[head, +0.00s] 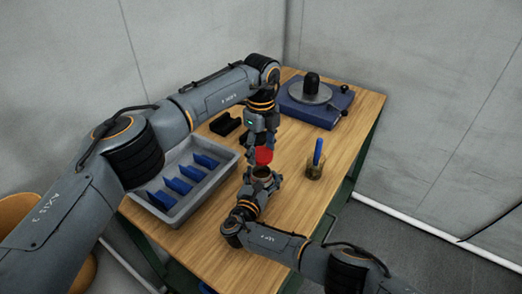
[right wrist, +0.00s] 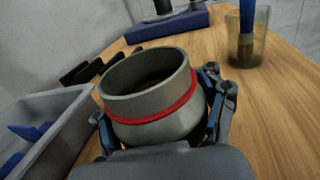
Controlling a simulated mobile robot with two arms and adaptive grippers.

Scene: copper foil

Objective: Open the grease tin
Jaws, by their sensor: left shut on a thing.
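The grease tin (right wrist: 150,95) is a grey round tin with a red band, and its top is open in the right wrist view. It also shows in the head view (head: 262,174), mostly behind my right gripper. My right gripper (head: 260,182) has a finger against each side of the tin; the fingers also show in the right wrist view (right wrist: 160,125). The red lid (head: 264,156) is off the tin, just above it in the head view. My left gripper (head: 262,143) points down and is shut on the lid. Whether the tin touches the table is hidden.
A grey tray (head: 222,177) with blue dividers lies left on the wooden table (head: 300,222). Black blocks (head: 226,124) lie behind it. A blue-based turntable device (head: 309,117) stands at the back. A glass (head: 314,172) with a blue-handled tool stands right of the tin.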

